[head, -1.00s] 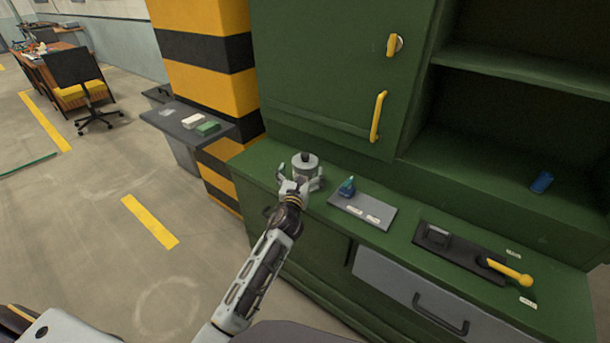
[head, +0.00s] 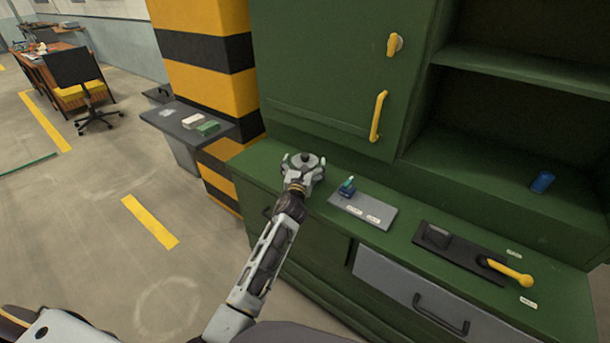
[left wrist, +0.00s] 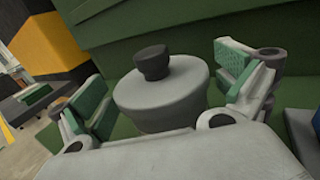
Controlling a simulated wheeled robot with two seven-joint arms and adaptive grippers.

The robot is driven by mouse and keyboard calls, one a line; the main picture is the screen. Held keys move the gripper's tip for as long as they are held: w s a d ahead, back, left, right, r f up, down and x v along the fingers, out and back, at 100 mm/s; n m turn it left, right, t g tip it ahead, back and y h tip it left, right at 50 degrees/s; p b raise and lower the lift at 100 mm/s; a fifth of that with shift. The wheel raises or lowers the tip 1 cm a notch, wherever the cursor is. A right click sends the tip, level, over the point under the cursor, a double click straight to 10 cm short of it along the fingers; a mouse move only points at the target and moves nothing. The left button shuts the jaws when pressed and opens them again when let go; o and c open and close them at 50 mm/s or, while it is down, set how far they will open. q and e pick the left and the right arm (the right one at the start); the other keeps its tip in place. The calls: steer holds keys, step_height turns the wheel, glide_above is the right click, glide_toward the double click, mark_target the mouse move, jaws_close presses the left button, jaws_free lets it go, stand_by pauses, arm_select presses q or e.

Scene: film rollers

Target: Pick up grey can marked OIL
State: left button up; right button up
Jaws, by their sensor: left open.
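The grey can (head: 308,160) with a dark cap stands upright on the green counter (head: 253,160), near its left end. In the left wrist view the can (left wrist: 165,98) is large and centred, its black cap on top. No OIL marking is readable. My left gripper (head: 303,165) is open around the can, mostly hiding it in the head view. In the left wrist view its green-padded fingers stand on either side of the can, with gaps visible near the pads. The can's lower part is hidden. My right gripper is not in view.
A grey plate (head: 365,212) with a small blue-green object (head: 347,186) lies just right of the can. Farther right is a dark tray (head: 460,255) with a yellow-handled tool (head: 510,272). The green cabinet (head: 320,70) rises behind the counter.

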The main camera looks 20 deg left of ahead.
mark_target(305, 155)
arm_select(q)
steer(key=shift+c, duration=1.3)
steer(key=c, duration=0.9)
steer(key=shift+c, duration=1)
steer(key=shift+r, duration=0.6)
step_height(305, 155, up, 5)
steer(key=shift+f+p, duration=0.1)
steer(key=shift+p, duration=0.85)
step_height(305, 155, up, 3)
steer(key=shift+f+p, duration=0.1)
steer(key=shift+p, duration=0.2)
steer(key=shift+r, duration=0.65)
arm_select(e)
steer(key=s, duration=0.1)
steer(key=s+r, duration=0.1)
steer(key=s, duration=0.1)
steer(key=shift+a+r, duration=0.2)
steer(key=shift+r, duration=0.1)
